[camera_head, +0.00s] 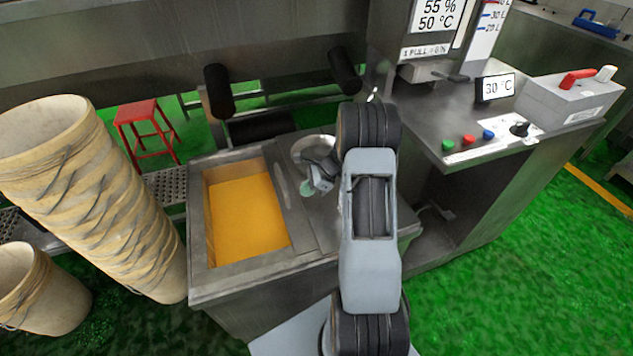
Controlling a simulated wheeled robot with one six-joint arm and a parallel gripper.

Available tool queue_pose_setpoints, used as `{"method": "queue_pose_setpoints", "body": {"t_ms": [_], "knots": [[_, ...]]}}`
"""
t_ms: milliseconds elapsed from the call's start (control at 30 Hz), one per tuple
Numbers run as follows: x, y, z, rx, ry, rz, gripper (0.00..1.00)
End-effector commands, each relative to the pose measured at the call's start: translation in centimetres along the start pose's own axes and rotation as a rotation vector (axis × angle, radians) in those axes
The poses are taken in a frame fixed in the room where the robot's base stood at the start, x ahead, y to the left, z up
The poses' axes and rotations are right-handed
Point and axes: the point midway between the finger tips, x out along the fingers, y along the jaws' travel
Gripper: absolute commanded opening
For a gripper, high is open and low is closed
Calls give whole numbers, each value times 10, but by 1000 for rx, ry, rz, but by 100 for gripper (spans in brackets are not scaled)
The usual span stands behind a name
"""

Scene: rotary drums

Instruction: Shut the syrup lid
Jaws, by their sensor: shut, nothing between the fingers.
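A steel unit has an open rectangular bin (196,240) filled with orange material on its left. On its steel top to the right is a pale round piece (308,145), which looks like the syrup lid. It is partly hidden by my arm and gripper, and I cannot tell its exact tilt. A small pale green round patch (306,189) shows just below it, possibly an opening. My gripper (318,184) is shut and empty, close to the round piece and the green patch. I cannot tell whether it touches either.
Stacked cream buckets (90,190) stand at left, with another bucket (40,290) in front. A red stool (142,125) is behind. A control counter (470,120) with buttons and displays is at right. Green floor is clear at lower right.

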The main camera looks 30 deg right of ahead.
Motion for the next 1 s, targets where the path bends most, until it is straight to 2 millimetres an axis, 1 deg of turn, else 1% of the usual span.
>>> {"method": "queue_pose_setpoints", "body": {"t_ms": [33, 100, 300, 800, 867, 1000], "knots": [[5, 0, 7, -5, 0, 1, 0], [11, 0, 12, -4, 0, 1, 0], [22, 0, 21, -4, 1, -1, 0], [25, -1, 23, -3, 0, -1, 0], [26, -2, 25, -2, 0, -1, 0], [36, -8, 37, 3, 0, -7, 0]]}}
